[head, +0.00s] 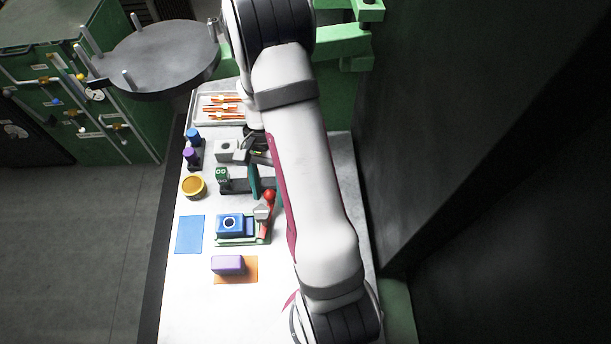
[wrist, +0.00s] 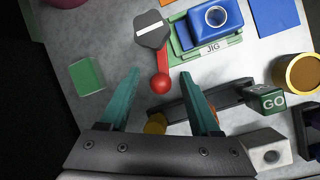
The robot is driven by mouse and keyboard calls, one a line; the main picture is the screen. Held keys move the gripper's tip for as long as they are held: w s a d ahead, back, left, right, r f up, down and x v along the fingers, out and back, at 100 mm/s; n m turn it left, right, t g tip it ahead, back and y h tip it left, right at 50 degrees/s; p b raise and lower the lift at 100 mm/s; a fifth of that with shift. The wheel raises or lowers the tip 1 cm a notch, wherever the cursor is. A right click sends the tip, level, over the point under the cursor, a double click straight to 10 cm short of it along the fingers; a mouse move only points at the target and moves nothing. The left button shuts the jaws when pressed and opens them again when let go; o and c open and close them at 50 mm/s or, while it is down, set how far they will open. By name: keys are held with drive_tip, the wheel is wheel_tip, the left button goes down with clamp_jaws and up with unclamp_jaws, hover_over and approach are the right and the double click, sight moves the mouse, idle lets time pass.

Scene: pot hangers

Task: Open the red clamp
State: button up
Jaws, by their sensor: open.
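The red clamp has a round red knob (wrist: 161,85) on a short red stem and a grey head with a white bar (wrist: 151,30). It stands beside the green jig (wrist: 180,50), which holds a blue block (wrist: 214,20) with a round hole. In the head view the clamp's red knob (head: 269,195) is above its grey part (head: 262,212), partly hidden by my arm. My gripper (wrist: 160,73) is open. Its two teal fingers spread either side of the knob in the wrist view, with nothing held; I cannot tell the height gap.
A dark bar with a green GO block (wrist: 265,98) lies near the right finger. A yellow bowl (head: 193,187), a blue mat (head: 190,234), a purple block (head: 228,264) on an orange mat, and a tray of orange pieces (head: 221,107) share the table. A green square (wrist: 88,77) lies left of the fingers.

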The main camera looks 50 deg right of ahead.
drive_tip(key=r, duration=0.2)
drive_tip(key=s+r, duration=0.1)
drive_tip(key=shift+d+r, duration=0.25)
drive_tip(key=shift+d, duration=0.1)
drive_tip(key=s+d+r, duration=0.5)
drive_tip(key=s+r, duration=0.1)
drive_tip(key=s, duration=0.2)
drive_tip(key=shift+s+d, duration=0.35)
drive_tip(key=shift+d, duration=0.05)
drive_tip(key=shift+r, duration=0.1)
